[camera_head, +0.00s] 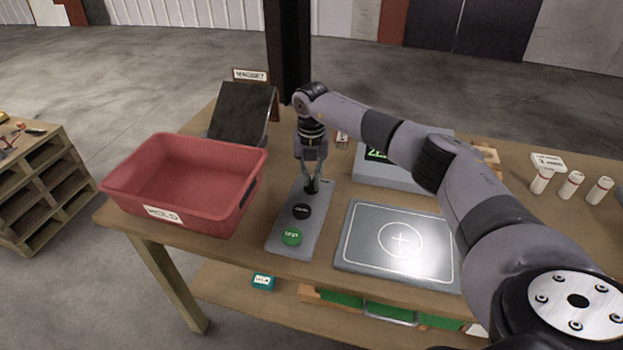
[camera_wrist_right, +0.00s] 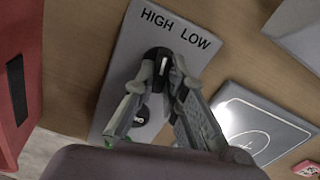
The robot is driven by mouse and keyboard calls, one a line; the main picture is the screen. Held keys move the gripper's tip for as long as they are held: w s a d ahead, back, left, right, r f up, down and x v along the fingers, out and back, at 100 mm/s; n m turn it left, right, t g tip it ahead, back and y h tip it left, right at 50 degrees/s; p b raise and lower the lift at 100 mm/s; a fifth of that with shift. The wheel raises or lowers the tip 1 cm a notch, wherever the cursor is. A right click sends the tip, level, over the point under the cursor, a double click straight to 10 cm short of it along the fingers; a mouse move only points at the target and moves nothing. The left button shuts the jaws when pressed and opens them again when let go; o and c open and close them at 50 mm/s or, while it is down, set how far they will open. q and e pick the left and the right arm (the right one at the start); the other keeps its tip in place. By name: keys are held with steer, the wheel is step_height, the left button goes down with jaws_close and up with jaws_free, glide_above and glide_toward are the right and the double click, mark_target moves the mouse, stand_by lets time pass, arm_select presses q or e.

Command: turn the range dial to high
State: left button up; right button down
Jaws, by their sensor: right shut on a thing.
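The range dial (camera_head: 312,188) is a black knob at the far end of a grey control panel (camera_head: 281,224) on the table. My right gripper (camera_head: 314,182) points down over it, shut on the knob. In the right wrist view the dial (camera_wrist_right: 156,55) sits between the fingers of my right gripper (camera_wrist_right: 163,72). The words HIGH and LOW are printed on the panel (camera_wrist_right: 125,60) beyond the dial. A short white mark shows on the knob; I cannot tell for certain which word it points to. My left gripper is not in view.
A black button (camera_head: 302,211) and a green TEST button (camera_head: 291,236) sit nearer on the panel. A red HOLD bin (camera_head: 185,215) stands to the left, a grey plate with a cross (camera_head: 360,255) to the right. A display unit (camera_head: 368,172) stands behind the plate.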

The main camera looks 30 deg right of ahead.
mark_target(311, 181)
steer(key=n+b, duration=0.1)
steer(key=n, duration=0.5)
steer(key=shift+n, duration=0.3)
stand_by(0.4)
steer(key=c, duration=1.6)
jaws_free()
steer(key=shift+c, duration=0.2)
steer(key=shift+r, duration=0.1)
step_height(311, 181, up, 12)
